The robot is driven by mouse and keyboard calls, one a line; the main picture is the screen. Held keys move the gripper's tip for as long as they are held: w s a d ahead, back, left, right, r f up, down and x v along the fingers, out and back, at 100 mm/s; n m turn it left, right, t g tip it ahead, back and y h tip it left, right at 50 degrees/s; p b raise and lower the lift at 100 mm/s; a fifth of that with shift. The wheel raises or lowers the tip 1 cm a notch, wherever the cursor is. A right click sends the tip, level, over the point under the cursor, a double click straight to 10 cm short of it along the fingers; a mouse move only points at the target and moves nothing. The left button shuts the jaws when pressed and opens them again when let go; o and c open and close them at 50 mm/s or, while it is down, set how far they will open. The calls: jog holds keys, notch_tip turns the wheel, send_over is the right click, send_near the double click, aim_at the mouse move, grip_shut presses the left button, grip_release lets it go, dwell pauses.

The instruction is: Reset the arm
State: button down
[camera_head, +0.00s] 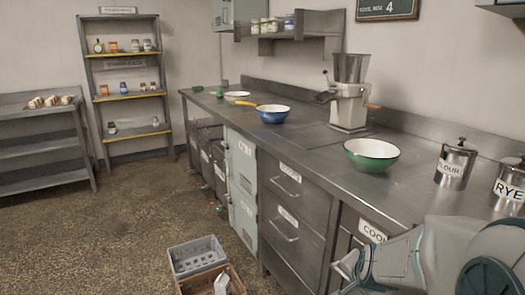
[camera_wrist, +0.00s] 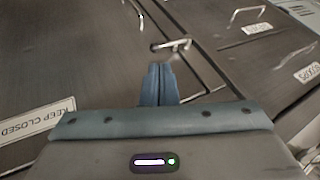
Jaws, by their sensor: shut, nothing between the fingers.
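My gripper (camera_head: 347,272) is low at the bottom right of the head view, in front of the steel counter's lower fronts. The wrist view shows its two fingers (camera_wrist: 158,84) together, shut and empty. A metal handle (camera_wrist: 172,45) appears just beyond the fingertips; I cannot tell whether they touch. My arm reaches in from the lower right corner, bent beside the counter (camera_head: 320,160), and hides part of the cabinet front.
A green bowl (camera_head: 372,154), a blue pan (camera_head: 272,113), a grinder (camera_head: 349,95) and a flour canister (camera_head: 455,165) stand on the counter. A grey crate (camera_head: 196,255) and a brown box (camera_head: 212,284) sit on the floor. Open floor (camera_head: 100,230) lies left.

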jog(key=s+a+r+n+g+p, duration=0.1)
jog(key=s+a+r+n+p, duration=0.2)
jog(key=s+r+p, duration=0.2)
jog(key=s+a+r+n+g+p, duration=0.1)
jog(key=s+a+r+n+p, duration=0.2)
jog(key=r, duration=0.9)
jog(key=s+a+r+n+g+y+p, duration=0.1)
jog(key=s+a+r+n+p, duration=0.2)
jog(key=s+r+n+p, duration=0.2)
jog(key=shift+s+a+r+g+p, duration=0.35)
jog(key=shift+s+r+p, duration=0.6)
jog(key=shift+r+p, duration=0.95)
jog(key=shift+d+f, duration=0.15)
jog(key=shift+f, duration=0.05)
